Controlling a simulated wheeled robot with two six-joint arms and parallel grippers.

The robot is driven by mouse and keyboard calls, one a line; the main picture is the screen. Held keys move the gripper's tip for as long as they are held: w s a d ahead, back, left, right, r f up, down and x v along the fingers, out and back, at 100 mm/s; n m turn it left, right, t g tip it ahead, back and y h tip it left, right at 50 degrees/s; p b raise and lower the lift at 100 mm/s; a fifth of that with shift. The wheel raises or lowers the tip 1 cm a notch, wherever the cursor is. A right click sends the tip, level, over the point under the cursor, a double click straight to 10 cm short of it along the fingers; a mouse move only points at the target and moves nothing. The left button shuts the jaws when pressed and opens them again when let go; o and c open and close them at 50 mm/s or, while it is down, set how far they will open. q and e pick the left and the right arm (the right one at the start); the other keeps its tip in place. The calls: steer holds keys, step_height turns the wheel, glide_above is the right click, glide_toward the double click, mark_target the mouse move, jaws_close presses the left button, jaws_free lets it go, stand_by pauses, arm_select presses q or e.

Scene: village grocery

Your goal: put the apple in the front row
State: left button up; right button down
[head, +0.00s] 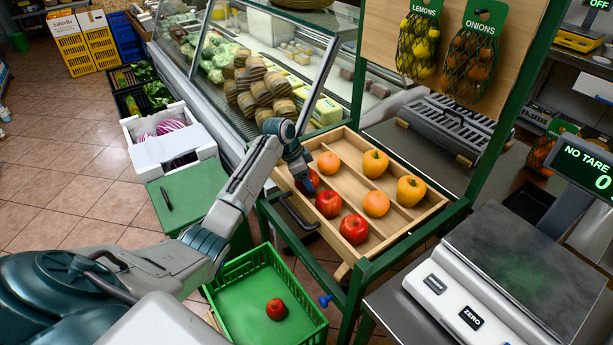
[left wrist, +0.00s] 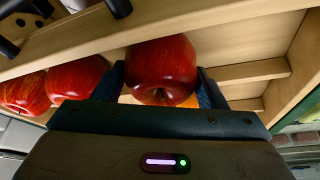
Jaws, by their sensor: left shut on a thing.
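My left gripper (head: 303,178) reaches down over the far end of the wooden tray's (head: 400,236) apple row. It is shut on a red apple (head: 311,183), partly hidden by the gripper. In the left wrist view the held apple (left wrist: 162,66) sits between the two fingers, in line with two more apples. In the head view those red apples (head: 328,203) (head: 354,229) lie in the row nearest the green crate. I cannot tell whether the held apple touches the tray floor. Another red apple (head: 276,309) lies in the green crate (head: 222,318). My right gripper is not in view.
Dividers separate the apples from oranges (head: 376,204) in the middle row and yellow peppers (head: 411,190) behind. A green post rises at the tray's right. A glass counter (head: 270,75) stands behind, and a scale (head: 520,265) at the right.

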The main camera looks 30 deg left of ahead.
arm_select(q)
steer(key=shift+f, duration=0.1)
steer(key=o, duration=1.2)
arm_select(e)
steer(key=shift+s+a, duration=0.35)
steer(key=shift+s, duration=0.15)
arm_select(q)
steer(key=b+v, duration=0.2)
steer(key=v, duration=1)
steer(key=shift+b, duration=0.3)
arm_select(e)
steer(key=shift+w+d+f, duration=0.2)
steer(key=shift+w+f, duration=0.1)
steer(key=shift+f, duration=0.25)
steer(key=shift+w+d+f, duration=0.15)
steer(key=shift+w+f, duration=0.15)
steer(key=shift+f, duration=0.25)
